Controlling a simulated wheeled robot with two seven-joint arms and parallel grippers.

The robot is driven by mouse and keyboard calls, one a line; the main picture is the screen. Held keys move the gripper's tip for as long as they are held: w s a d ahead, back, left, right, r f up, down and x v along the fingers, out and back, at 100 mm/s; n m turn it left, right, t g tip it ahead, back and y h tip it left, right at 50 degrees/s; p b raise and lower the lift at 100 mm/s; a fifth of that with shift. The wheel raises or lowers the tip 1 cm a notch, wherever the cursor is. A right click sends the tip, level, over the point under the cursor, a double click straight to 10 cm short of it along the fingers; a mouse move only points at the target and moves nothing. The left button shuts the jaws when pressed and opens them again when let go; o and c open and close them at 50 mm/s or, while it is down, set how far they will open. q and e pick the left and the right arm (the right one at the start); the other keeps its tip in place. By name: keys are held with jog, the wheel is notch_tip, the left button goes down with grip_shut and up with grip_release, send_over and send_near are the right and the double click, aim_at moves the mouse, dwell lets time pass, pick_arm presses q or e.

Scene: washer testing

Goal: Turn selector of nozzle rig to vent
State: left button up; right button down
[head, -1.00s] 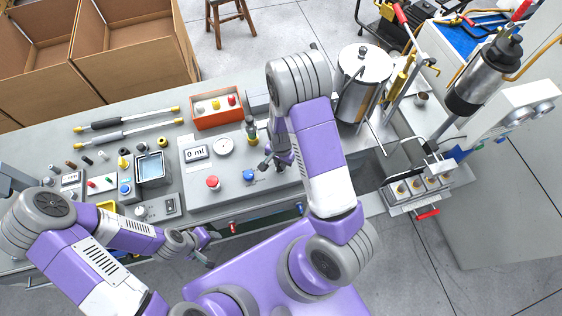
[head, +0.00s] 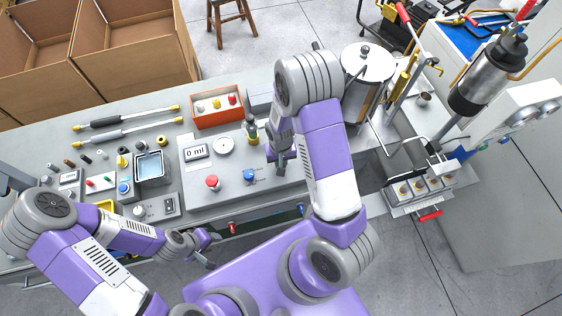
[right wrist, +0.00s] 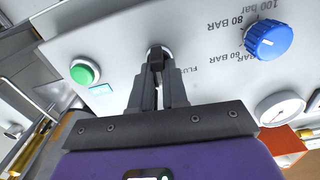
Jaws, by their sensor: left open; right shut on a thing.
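The nozzle rig is a grey panel (head: 225,190) on the bench, with a 0 ml display (head: 196,151) and a blue knob (head: 250,175). In the right wrist view, my right gripper (right wrist: 157,68) is shut on the selector (right wrist: 155,53), a dark handle on a light round base. The fingers hide much of it, and I cannot read which way it points. Part of a label starting "FLU" (right wrist: 197,71) shows beside it. In the head view, my right gripper (head: 277,160) hides the selector. My left gripper (head: 210,250) is open and empty off the bench's front edge.
Around the selector are a green button (right wrist: 85,72), the blue knob with bar markings (right wrist: 268,40) and a gauge (right wrist: 280,107). A steel tank (head: 367,65) stands to the right.

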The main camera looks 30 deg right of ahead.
jog(key=shift+n, duration=0.6)
jog(key=c, duration=1.1)
grip_release()
jog(key=shift+c, duration=0.2)
notch_tip(320, 180, up, 8)
jog(key=shift+f+p, duration=0.15)
jog(key=shift+p, duration=0.3)
